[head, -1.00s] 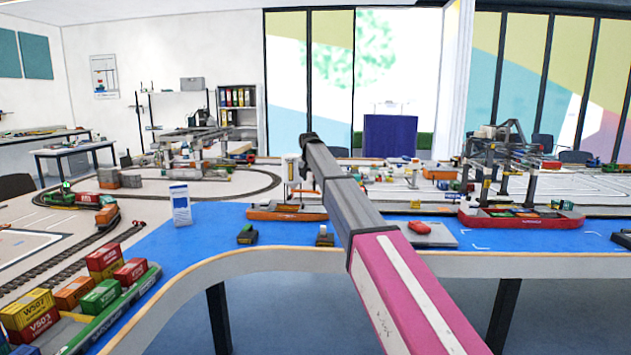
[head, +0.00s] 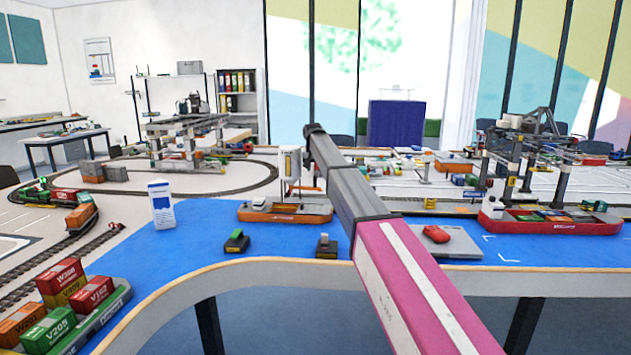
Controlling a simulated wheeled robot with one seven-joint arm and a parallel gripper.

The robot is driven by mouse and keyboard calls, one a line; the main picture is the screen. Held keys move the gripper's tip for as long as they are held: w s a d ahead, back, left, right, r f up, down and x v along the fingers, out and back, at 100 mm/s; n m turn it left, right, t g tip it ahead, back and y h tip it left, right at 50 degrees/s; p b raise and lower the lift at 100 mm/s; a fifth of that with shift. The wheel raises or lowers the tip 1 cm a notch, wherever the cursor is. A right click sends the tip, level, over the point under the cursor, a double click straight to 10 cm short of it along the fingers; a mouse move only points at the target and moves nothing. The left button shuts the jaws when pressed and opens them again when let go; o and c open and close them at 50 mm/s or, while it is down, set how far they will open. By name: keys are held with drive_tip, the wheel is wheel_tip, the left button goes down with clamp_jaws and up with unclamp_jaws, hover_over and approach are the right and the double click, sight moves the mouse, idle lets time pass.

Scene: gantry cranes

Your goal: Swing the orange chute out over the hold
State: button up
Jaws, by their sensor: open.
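An orange-hulled ship (head: 286,213) with an open hold lies on the blue water area near the middle. A white tower (head: 290,165) stands just behind it. A small orange piece (head: 308,189) shows at the tower's foot, partly behind my arm; I cannot tell for sure whether it is the chute. My arm reaches from the lower right up to a dark joint beside the tower. No gripper fingers show; my gripper is hidden or out of view.
A white sign (head: 162,205) and small dark boats (head: 237,241) stand on the blue area. A grey pad (head: 450,243) carries a red object (head: 436,234). A red ship (head: 549,221) lies under a gantry crane at right. Stacked containers (head: 62,300) are at lower left.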

sight(315, 179)
drive_tip(key=x, duration=0.7)
drive_tip(key=shift+w+f, duration=0.15)
drive_tip(key=shift+f, duration=0.1)
clamp_jaws()
